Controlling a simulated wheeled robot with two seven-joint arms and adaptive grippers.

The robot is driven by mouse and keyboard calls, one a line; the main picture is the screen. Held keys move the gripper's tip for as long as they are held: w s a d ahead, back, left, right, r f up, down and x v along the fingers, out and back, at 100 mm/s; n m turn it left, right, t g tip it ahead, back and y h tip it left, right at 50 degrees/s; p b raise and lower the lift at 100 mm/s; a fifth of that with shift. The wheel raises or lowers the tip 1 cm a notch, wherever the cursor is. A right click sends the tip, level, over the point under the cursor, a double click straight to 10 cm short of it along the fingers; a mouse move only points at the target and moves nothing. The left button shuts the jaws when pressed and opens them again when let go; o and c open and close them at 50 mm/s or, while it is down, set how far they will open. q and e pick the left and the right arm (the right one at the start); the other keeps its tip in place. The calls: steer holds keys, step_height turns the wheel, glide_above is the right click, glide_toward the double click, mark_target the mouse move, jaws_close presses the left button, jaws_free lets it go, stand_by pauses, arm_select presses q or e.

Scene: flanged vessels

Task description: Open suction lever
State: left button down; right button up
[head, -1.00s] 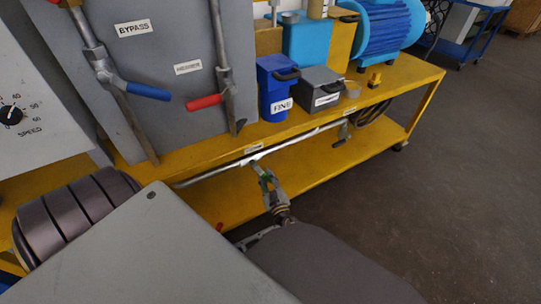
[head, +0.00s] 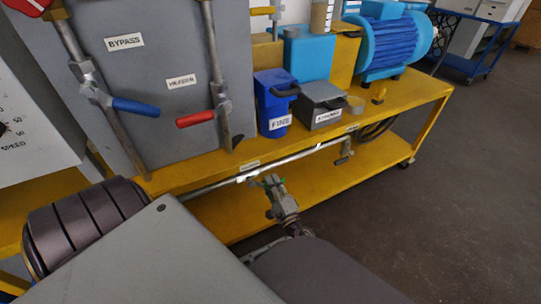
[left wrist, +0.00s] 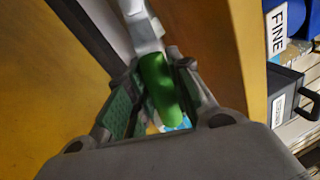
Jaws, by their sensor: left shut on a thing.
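The suction lever shows as a green handle (left wrist: 157,85) on a pale metal stem in the left wrist view. My left gripper (left wrist: 162,78) is shut on this handle, with a green-padded finger on each side. In the head view my left gripper (head: 268,183) is at the low pipe (head: 218,183) along the front of the yellow bench. Only a little green shows there, and the fingers mostly hide the handle. No label for this lever can be read. My right gripper is not in view.
The yellow bench (head: 375,130) carries a blue bin marked FINE (head: 272,105), a grey box (head: 320,104) and a blue motor (head: 388,45). A blue lever (head: 135,106) and a red lever (head: 196,119) are on the grey panel above.

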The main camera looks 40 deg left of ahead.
arm_select(q)
steer(key=shift+w+r+n+g, duration=0.1)
steer(key=shift+r+n+g, duration=0.15)
steer(key=shift+r+n, duration=0.4)
steer(key=shift+r+n+g, duration=0.2)
steer(key=shift+n+g, duration=0.05)
steer(key=shift+n, duration=0.7)
steer(key=c, duration=1.3)
jaws_free()
steer(key=shift+o, duration=0.2)
steer(key=shift+f+m, duration=0.2)
steer(key=shift+m, duration=0.1)
